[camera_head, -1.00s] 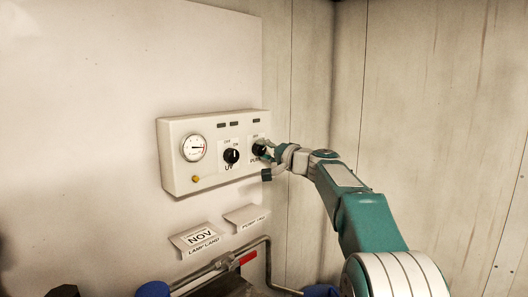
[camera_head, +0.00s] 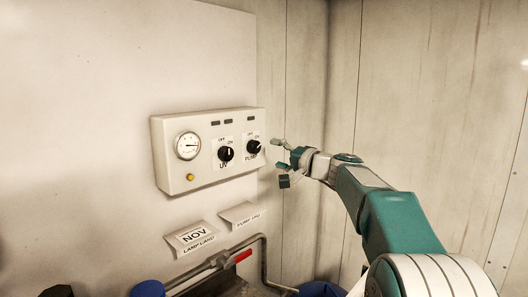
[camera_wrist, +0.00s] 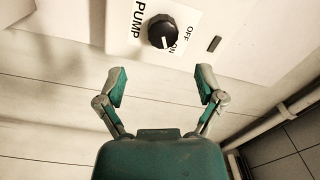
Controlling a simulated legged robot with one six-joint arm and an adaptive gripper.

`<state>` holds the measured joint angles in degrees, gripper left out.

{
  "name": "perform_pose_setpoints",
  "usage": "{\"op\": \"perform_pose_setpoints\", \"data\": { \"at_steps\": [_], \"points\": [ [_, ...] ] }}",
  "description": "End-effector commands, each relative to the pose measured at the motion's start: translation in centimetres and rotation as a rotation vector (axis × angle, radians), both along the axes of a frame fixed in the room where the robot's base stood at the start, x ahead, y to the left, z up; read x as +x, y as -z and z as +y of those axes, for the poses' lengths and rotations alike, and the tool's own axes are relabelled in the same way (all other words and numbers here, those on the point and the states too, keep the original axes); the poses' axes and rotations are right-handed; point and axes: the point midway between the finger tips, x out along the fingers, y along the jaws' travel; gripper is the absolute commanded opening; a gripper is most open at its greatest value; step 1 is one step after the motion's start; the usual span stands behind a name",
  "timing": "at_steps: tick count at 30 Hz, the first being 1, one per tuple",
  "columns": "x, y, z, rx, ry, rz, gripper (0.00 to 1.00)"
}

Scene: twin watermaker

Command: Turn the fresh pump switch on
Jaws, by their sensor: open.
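The pump switch (camera_head: 254,147) is a black rotary knob at the right of a white control box (camera_head: 206,182) on the wall. In the wrist view the knob (camera_wrist: 162,31) sits beside the word PUMP, and its white mark points toward the ON label (camera_wrist: 173,47). The OFF label (camera_wrist: 188,34) is next to it. My gripper (camera_head: 279,162) is open and empty, to the right of the knob and apart from it. Its two spread fingers show in the wrist view (camera_wrist: 160,82), with the knob beyond them.
A second black knob marked UV (camera_head: 226,153), a round gauge (camera_head: 188,145) and a yellow button (camera_head: 190,177) are on the same box. Below are paper labels (camera_head: 194,238) and a pipe with a red handle (camera_head: 242,256). A corner wall (camera_head: 340,110) stands at the right.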

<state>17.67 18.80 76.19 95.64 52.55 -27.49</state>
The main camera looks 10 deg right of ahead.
Motion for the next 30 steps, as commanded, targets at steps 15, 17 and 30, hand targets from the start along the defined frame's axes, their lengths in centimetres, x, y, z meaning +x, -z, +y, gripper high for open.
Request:
{"op": "perform_pose_setpoints", "data": {
  "at_steps": [15, 17, 30],
  "points": [
    [-4.1, 0.3, -2.9, 0.000, 0.000, 0.001, 0.87],
    [-4.0, 0.3, -2.9, 0.000, 0.000, 0.001, 0.87],
    [-7.7, 1.9, 1.2, -0.119, -0.054, 0.098, 0.87]
  ]
}}
